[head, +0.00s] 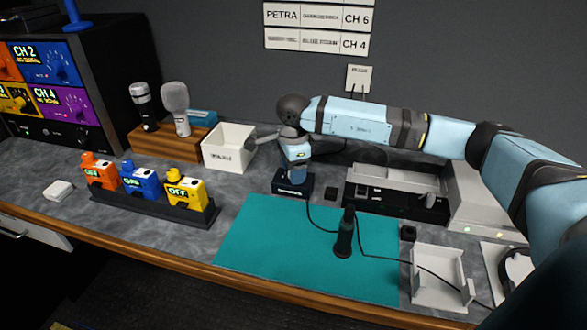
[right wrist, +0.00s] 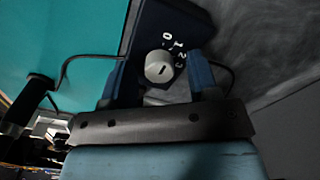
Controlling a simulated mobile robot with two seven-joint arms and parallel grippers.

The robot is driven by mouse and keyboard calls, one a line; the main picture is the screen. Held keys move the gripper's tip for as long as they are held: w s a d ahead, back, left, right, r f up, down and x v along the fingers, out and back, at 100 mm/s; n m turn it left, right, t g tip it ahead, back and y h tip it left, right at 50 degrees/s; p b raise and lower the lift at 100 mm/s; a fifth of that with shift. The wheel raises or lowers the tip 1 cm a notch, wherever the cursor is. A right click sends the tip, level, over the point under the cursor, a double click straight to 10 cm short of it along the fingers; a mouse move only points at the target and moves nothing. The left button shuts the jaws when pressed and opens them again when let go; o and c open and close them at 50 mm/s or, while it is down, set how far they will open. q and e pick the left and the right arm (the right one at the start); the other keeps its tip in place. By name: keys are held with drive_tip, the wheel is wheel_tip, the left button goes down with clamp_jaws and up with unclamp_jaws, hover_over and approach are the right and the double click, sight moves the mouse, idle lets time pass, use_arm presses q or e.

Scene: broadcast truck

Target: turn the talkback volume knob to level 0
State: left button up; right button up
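The talkback box is a small dark box (head: 291,191) at the back edge of the teal mat in the head view. In the right wrist view its dark top (right wrist: 180,22) carries a light round knob (right wrist: 159,66) with white numbers from 0 upward beside it. The knob's pointer direction is hard to tell. My right gripper (head: 294,172) points down over the box and hides the knob in the head view. In the right wrist view its two blue fingers (right wrist: 163,78) are apart, one on each side of the knob; contact is not clear. My left gripper is out of view.
A teal mat (head: 260,240) holds an upright dark microphone (head: 345,236) with a cable. A white bin (head: 228,150) stands left of the box, and a grey equipment unit (head: 395,205) right. Orange, blue and yellow packs (head: 143,183) sit in a dark rack.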

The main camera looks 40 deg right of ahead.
wheel_tip(320, 180, up, 14)
drive_tip(key=shift+p, duration=0.4)
idle(0.7)
